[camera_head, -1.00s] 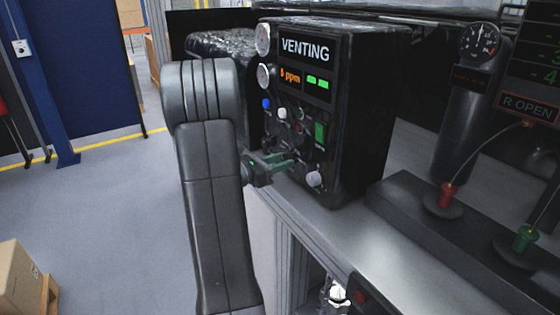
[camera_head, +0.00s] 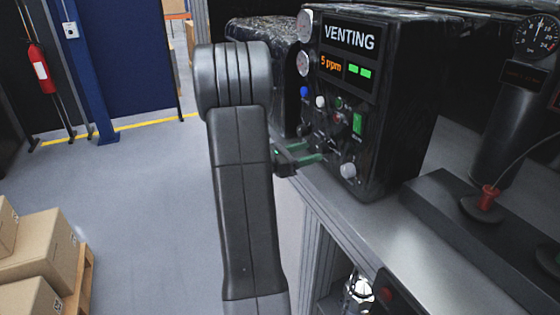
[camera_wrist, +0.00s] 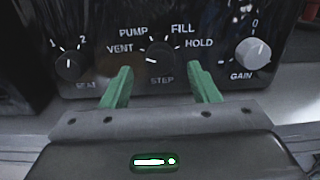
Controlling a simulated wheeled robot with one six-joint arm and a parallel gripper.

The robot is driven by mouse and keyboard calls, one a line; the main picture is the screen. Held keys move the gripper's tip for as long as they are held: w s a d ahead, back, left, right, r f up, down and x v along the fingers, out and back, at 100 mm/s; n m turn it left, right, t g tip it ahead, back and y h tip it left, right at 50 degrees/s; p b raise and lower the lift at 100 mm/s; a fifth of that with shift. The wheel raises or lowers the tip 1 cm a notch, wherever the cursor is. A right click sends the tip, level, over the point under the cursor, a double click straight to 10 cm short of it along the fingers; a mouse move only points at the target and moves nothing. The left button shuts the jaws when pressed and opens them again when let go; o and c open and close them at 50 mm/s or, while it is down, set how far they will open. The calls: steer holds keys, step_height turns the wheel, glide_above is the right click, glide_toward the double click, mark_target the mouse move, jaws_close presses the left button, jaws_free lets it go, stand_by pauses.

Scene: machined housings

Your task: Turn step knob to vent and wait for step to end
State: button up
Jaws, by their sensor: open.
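The step knob (camera_wrist: 160,57) is a dark round knob on the black panel in the wrist view, with PUMP, VENT, FILL and HOLD printed around it. Its pale mark appears to point left, toward VENT. My gripper (camera_wrist: 161,69) is open, its green fingers standing apart on either side of and below the knob, with nothing between them. Whether they touch the panel cannot be told. In the head view my gripper (camera_head: 312,152) is at the panel's lower left. The display (camera_head: 348,37) reads VENTING, with an orange 5 ppm (camera_head: 331,64) and two green bars below.
The gain knob (camera_wrist: 253,53) is right of the step knob, and another small knob (camera_wrist: 69,65) is left. The black unit (camera_head: 408,110) stands on a grey bench. A red-knobbed fitting (camera_head: 488,196) is at right.

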mark_target(322, 148)
steer(key=b+v, duration=0.1)
steer(key=v, duration=1)
steer(key=shift+d, duration=0.1)
steer(key=p+x, duration=0.1)
steer(key=x, duration=1.2)
steer(key=shift+w+d+p, duration=0.15)
steer(key=shift+d+p, duration=0.2)
steer(key=shift+p, duration=0.05)
